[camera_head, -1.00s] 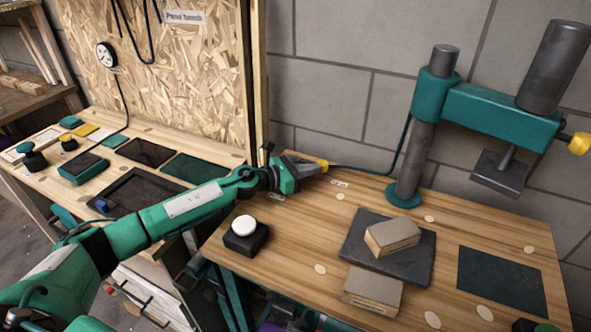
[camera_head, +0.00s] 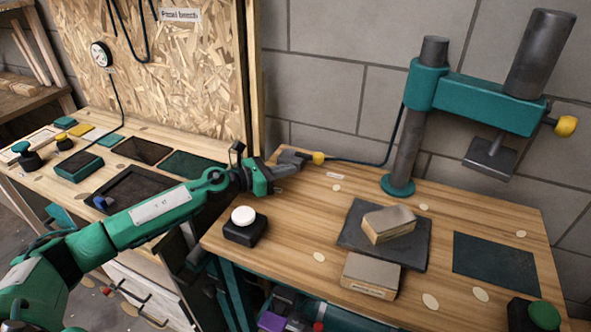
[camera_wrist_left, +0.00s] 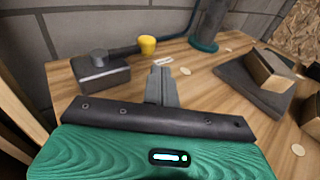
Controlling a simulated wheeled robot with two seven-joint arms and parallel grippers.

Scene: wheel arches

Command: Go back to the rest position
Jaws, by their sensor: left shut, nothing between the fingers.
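My left gripper (camera_head: 286,170) is at the back left corner of the right-hand wooden bench, its arm coming in from the lower left. In the left wrist view its fingers (camera_wrist_left: 162,82) are together and empty, above the bench top. A grey box with a lever and yellow knob (camera_wrist_left: 147,45) stands beyond and to the left of the fingertips there. In the head view the yellow knob (camera_head: 318,158) shows just past the gripper, and the grey box is partly hidden. I cannot tell how close the fingers are to the box. My right gripper is not in view.
A black box with a white button (camera_head: 243,216) stands at the bench's left. Two wood-coloured blocks (camera_head: 389,224) lie on and beside a dark plate (camera_head: 413,257). A green press (camera_head: 408,130) stands behind, and a green button (camera_head: 543,314) is at lower right.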

